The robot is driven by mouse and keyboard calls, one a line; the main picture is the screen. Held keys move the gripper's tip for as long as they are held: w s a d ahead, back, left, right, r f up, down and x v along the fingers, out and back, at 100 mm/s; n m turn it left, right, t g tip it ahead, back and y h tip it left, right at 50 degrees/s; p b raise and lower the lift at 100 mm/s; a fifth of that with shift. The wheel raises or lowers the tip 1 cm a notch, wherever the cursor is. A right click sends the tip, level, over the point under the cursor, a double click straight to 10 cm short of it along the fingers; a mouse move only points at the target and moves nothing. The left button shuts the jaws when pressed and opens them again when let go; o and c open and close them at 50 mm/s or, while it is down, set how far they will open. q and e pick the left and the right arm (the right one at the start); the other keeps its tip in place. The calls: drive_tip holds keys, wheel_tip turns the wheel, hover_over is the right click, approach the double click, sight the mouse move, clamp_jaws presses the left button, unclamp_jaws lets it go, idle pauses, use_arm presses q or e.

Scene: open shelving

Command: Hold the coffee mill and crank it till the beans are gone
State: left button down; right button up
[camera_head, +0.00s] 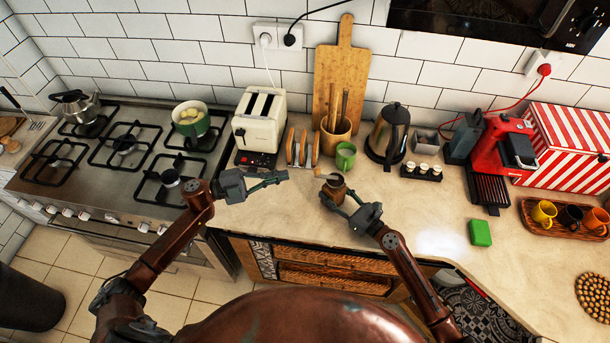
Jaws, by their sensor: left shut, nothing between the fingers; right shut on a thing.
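The coffee mill (335,189) is a small brown body with its top and crank at the upper end, near the counter's front edge. My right gripper (338,197) is shut on the mill, with its fingers around the body. The fingers hide part of the mill, and I cannot tell whether its base touches the counter. My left gripper (284,176) is shut and empty, to the left of the mill and apart from it. The beans are too small or hidden to see.
A toaster (260,121) is at the back left. A green sponge (480,232) lies to the right. The counter (420,212) between mill and sponge is clear.

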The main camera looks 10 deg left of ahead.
use_arm(q)
drive_tip(key=s+a+f+n+t+y, duration=0.1)
drive_tip(key=s+a+n+t+y, duration=0.2)
drive_tip(key=n, duration=1.2)
approach(315, 169)
drive_tip(key=f+x, duration=0.1)
drive_tip(key=x, duration=0.5)
drive_tip(key=shift+d+t, duration=0.3)
drive_tip(key=shift+t, duration=0.1)
drive_tip(key=shift+w+f, duration=0.1)
drive_tip(key=shift+f, duration=0.05)
drive_tip(key=shift+w+m+g+h, duration=0.2)
drive_tip(key=shift+m+g+h, duration=0.1)
drive_tip(key=shift+m+g, duration=0.2)
drive_tip(key=shift+w+a+m+g+h, duration=0.1)
drive_tip(key=shift+w+m+g+h, duration=0.35)
drive_tip(key=shift+g, duration=0.25)
drive_tip(key=w+d+m+g+h, duration=0.2)
drive_tip(key=w+m+g, duration=0.2)
drive_tip(key=w+g, duration=0.2)
drive_tip(key=shift+w, duration=0.45)
